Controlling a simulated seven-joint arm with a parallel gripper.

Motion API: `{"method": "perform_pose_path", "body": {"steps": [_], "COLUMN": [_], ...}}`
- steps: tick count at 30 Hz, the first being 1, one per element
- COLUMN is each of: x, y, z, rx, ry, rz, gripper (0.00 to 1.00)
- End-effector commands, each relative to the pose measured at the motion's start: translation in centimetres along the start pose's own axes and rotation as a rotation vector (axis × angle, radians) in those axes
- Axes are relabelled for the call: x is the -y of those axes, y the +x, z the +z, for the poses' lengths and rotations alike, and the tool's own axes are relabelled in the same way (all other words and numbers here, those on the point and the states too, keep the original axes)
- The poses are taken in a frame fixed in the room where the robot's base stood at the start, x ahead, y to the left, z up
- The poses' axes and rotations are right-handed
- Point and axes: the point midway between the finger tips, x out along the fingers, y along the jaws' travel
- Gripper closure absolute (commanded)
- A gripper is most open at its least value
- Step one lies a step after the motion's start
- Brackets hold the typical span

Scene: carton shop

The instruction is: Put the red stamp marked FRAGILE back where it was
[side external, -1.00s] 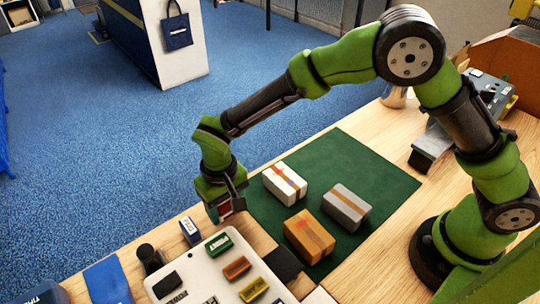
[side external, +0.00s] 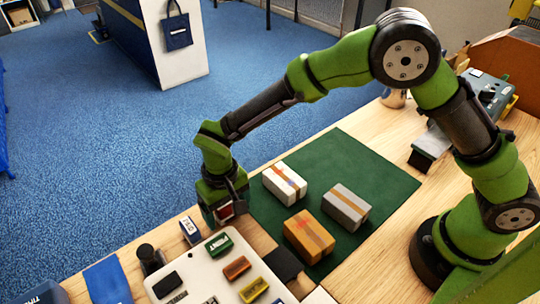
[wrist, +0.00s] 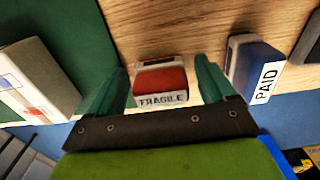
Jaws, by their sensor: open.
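The red stamp marked FRAGILE (wrist: 163,82) stands on the bare wood, its label facing the wrist camera. My gripper (wrist: 160,66) is open, with one finger on each side of the stamp and a gap showing at both sides. In the side view my gripper (side external: 228,212) is low at the table's far edge, left of the green mat. A bit of the red stamp (side external: 226,210) shows between the fingers; most of it is hidden there.
A blue PAID stamp (wrist: 258,68) stands right of my gripper. A white tray (side external: 208,270) holds several stamps, including a green one (side external: 219,244). Three small cartons, white (side external: 284,183), grey (side external: 346,204) and brown (side external: 309,236), sit on the green mat (side external: 375,180).

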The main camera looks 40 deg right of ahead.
Motion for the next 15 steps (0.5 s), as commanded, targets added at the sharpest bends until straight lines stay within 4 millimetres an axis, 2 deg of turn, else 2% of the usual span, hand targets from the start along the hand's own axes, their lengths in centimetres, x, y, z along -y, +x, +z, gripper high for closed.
{"method": "perform_pose_path", "body": {"steps": [15], "x": [0.1], "y": [-9.9], "z": [-0.1], "rx": [-0.005], "ry": [-0.001], "rz": [-0.004], "gripper": [0.16]}}
